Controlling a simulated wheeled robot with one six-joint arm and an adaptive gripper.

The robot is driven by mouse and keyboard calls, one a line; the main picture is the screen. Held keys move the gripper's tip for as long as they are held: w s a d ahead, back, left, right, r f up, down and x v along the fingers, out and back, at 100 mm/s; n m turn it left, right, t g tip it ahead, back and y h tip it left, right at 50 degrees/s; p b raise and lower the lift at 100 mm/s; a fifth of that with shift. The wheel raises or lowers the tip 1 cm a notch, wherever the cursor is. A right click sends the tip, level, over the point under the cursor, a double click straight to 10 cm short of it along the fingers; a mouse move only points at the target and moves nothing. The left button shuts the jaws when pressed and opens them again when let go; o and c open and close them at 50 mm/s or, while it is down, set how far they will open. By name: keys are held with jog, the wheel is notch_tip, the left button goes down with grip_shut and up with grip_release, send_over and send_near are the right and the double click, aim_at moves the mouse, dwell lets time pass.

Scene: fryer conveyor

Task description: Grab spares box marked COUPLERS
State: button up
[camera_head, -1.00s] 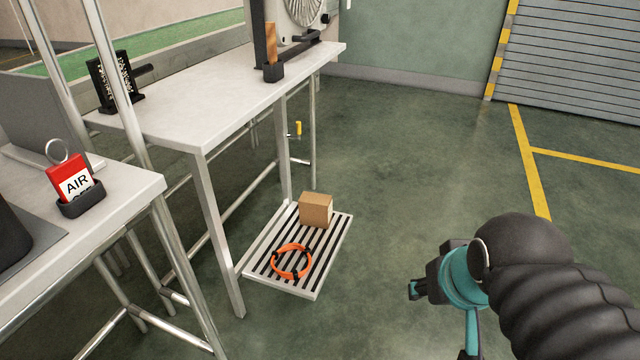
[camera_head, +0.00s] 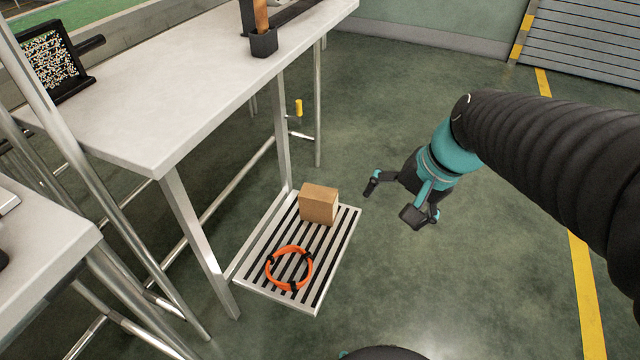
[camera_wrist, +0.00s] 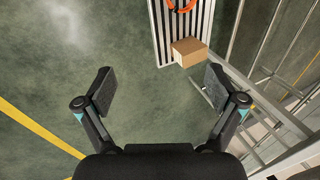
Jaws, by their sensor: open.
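A plain brown cardboard box (camera_head: 319,204) sits on a low slatted shelf (camera_head: 343,243) at the far end, beside the table leg. No marking can be read on the sides I see. In the wrist view the box (camera_wrist: 189,51) shows beyond my fingers, nearer the right one. My gripper (camera_head: 389,200) is open and empty, in the air to the right of the box and apart from it. In the wrist view its two fingers (camera_wrist: 160,92) are spread wide with bare floor between them.
An orange ring with black clips (camera_head: 289,268) lies on the shelf in front of the box. The white table (camera_head: 190,95) with metal legs stands left of and above the shelf. A small black holder (camera_head: 264,43) stands on it. The floor to the right is clear.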

jog(key=w+a+f+m+g+y, duration=0.1)
jog(key=w+a+f+m+y, duration=0.25)
jog(key=w+f, duration=0.4)
jog(key=m+t+y+b, duration=0.2)
jog(key=m+y, duration=0.4)
jog(key=m, duration=0.7)
send_near(322, 193)
jog(key=shift+n, duration=0.25)
jog(key=x, duration=1.1)
jog(key=shift+a+f, duration=0.1)
jog(key=shift+b, duration=0.3)
jog(key=c, duration=1.7)
grip_shut()
